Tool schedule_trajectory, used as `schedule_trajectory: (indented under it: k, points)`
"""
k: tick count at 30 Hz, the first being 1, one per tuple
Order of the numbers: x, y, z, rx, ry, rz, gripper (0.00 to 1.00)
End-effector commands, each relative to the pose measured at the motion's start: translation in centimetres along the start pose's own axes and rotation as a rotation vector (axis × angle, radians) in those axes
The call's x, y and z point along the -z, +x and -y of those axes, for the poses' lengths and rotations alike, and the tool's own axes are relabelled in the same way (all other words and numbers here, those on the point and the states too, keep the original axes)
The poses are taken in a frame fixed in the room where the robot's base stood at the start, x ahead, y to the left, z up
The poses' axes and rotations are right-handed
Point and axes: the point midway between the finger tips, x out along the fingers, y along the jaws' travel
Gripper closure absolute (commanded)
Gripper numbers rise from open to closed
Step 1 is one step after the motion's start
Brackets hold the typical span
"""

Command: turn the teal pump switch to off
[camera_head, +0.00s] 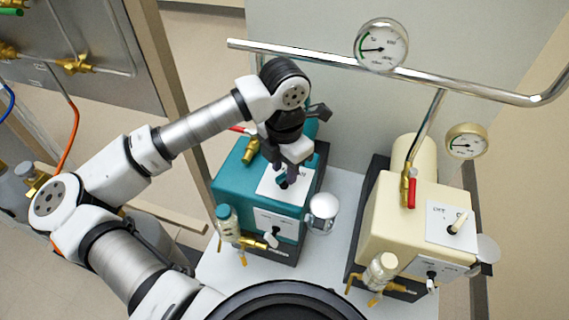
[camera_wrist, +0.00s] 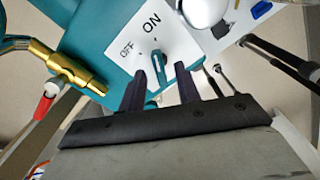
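The teal pump (camera_head: 232,187) stands left of the cream pump. Its top carries a white plate (camera_wrist: 187,44) marked ON and OFF. The teal switch lever (camera_wrist: 159,68) sits on that plate, its tip toward the ON label and away from OFF. My gripper (camera_wrist: 158,82) is open. Its two dark fingers are either side of the lever's near end, with gaps visible; contact cannot be told. In the head view my gripper (camera_head: 291,167) is over the teal pump's top plate and hides part of the switch.
The cream pump (camera_head: 400,205) has its own switch (camera_head: 458,222) and a red-handled valve (camera_head: 411,190). A metal pipe (camera_head: 320,55) with a gauge (camera_head: 381,45) runs behind. A brass valve (camera_wrist: 75,70) stands beside the teal switch plate. Glass jars stand at the front.

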Motion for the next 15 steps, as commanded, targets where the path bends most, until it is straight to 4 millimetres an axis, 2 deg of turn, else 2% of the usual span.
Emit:
schedule_trajectory:
  k: [11,15]
  points:
    - [-0.02,0.71,0.03,0.000,0.001,0.001,0.67]
    - [-0.02,0.69,0.03,0.000,0.001,0.001,0.84]
